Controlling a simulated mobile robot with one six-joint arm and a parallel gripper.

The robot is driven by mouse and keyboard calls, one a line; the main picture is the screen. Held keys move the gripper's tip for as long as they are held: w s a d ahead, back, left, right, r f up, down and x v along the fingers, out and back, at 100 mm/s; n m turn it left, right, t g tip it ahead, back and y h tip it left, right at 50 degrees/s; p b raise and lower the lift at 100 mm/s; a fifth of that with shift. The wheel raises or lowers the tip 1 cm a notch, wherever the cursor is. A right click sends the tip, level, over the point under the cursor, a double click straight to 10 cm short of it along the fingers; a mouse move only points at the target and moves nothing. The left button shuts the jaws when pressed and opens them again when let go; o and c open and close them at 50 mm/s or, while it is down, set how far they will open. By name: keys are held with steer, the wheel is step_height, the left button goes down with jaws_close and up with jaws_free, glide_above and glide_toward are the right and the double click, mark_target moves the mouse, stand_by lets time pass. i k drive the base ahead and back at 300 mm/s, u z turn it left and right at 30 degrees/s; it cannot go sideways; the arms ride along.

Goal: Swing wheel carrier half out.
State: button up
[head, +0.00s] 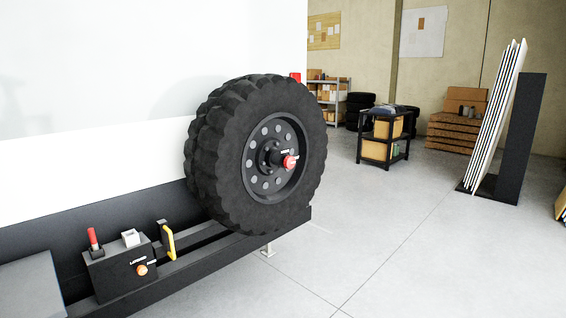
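The wheel carrier holds a large black spare wheel (258,150) with a knobbly tyre, at the rear of the white caravan body. A hub with a red knob (290,162) sits at the wheel's middle. Below the wheel a dark chassis rail (225,262) runs along the caravan's edge. On it is a black box (122,272) with a red-topped lever (93,238) and an orange button (142,270). A yellow handle (168,242) stands beside the box, left of the wheel. The carrier's arm and hinge are mostly hidden behind the wheel. My gripper is not in view.
Open concrete floor (385,255) lies right of the wheel. A black cart (384,135) with boxes stands behind it. A rack of upright panels (500,125) stands at the right, with stacked cardboard (456,130) near the back wall.

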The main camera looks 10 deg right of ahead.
mark_target(239, 143)
steer(key=i, duration=0.9)
steer(key=z, duration=0.05)
steer(key=k, duration=1.35)
steer(key=u, duration=0.3)
steer(key=i, duration=1)
steer(key=u, duration=0.45)
